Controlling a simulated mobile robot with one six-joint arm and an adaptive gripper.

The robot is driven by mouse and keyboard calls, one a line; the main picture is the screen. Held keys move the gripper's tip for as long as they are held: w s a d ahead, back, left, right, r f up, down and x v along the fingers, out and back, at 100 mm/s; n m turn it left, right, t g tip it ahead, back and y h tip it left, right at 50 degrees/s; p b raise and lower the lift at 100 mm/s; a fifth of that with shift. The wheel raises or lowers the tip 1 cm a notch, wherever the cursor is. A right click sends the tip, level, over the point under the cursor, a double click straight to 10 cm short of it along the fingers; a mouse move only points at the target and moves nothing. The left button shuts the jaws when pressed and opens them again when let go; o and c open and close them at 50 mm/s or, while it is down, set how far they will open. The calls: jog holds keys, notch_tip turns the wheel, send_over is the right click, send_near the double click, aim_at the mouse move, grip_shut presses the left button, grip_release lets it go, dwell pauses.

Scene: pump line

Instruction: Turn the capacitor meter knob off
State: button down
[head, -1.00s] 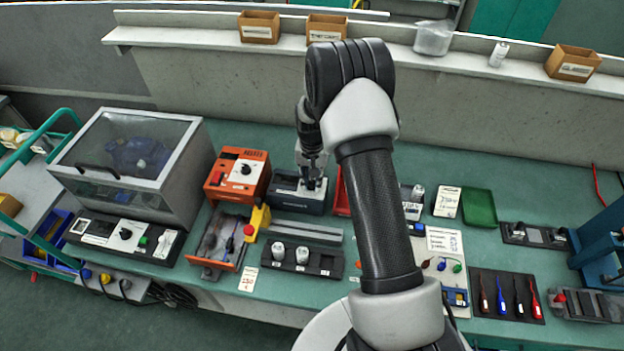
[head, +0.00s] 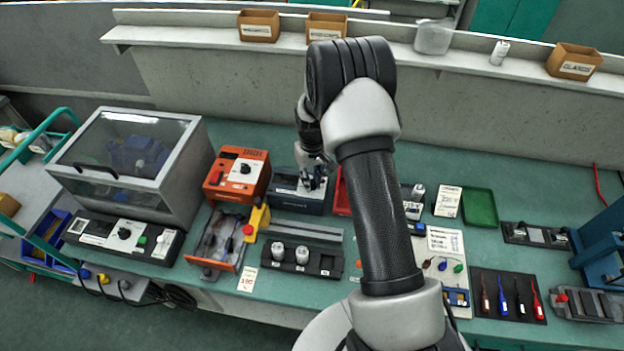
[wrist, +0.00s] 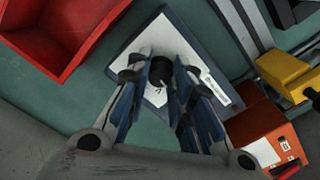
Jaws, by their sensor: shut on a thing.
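The capacitor meter (head: 296,203) is a dark blue box on the bench, just right of the orange device. In the wrist view its white face (wrist: 146,42) shows, with a round black knob (wrist: 158,70) near its middle. My gripper (wrist: 171,70) is over the face with its fingers closed on the knob, one on each side. The fingers hide part of the knob and of the face. In the head view my gripper (head: 313,183) is at the top of the meter, and the knob is hidden there.
An orange device (head: 237,175) stands close to the meter's left. A red bin (wrist: 62,35) stands close on the other side, mostly behind my arm in the head view. A grey rail and a black holder (head: 301,259) lie in front.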

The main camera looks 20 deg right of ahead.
jog(key=shift+n, duration=1.1)
jog(key=c, duration=1.4)
grip_release()
jog(key=shift+r, duration=0.1)
notch_tip(320, 180, up, 12)
jog(key=shift+f, duration=0.1)
